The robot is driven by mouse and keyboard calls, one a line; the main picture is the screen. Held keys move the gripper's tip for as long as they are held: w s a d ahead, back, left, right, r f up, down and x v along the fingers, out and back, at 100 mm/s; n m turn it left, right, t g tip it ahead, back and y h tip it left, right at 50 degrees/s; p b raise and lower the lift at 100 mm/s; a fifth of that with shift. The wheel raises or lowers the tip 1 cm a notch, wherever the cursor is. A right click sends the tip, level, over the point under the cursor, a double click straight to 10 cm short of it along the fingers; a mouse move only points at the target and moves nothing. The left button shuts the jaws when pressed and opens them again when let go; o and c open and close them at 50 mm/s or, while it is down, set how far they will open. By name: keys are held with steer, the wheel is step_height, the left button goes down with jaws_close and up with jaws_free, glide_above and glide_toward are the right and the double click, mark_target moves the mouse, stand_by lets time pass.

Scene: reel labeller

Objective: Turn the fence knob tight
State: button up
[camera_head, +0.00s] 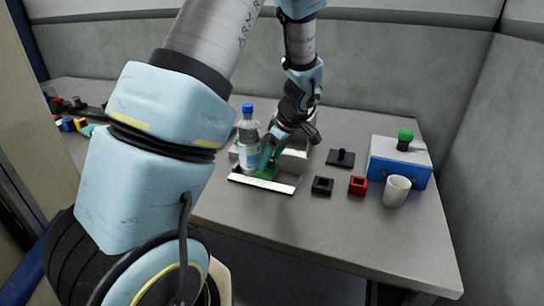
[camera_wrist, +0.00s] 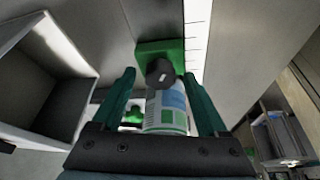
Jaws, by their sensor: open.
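The fence is a green block (camera_wrist: 152,48) beside a white scale strip (camera_wrist: 197,35) in the wrist view. A dark round knob (camera_wrist: 160,71) is on the fence's near side. In the head view the green block (camera_head: 267,172) sits low by the white strip (camera_head: 265,184), and the knob is not clear there. My gripper (camera_wrist: 159,75) is open, with a green finger on each side of the knob in the picture. I see a gap on both sides; I cannot tell how deep the fingers reach.
The blue-capped bottle (camera_head: 248,140) stands close to my gripper. Right of it are a black square holder (camera_head: 322,187), a red one (camera_head: 358,186), a black plate with a post (camera_head: 341,158), a white mug (camera_head: 396,191) and a blue box (camera_head: 400,165) with a green knob. The front table is clear.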

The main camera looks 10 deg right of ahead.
steer(key=shift+c, duration=0.3)
jaws_close()
steer(key=shift+f+m+b, duration=0.15)
steer(key=shift+m+b, duration=0.25)
steer(key=shift+b, duration=0.2)
steer(key=shift+m+t+b, duration=0.3)
steer(key=shift+b, duration=0.1)
steer(key=shift+s+a+m+h+b, duration=0.15)
steer(key=shift+m+h+b, duration=0.35)
steer(key=shift+m+b, duration=0.6)
steer(key=shift+a+m+t+h+b, duration=0.15)
steer(key=shift+m+h+b, duration=0.3)
steer(key=shift+m, duration=0.6)
steer(key=shift+m+t+h+b, duration=0.25)
steer(key=shift+m+h+b, duration=0.15)
steer(key=shift+m, duration=0.65)
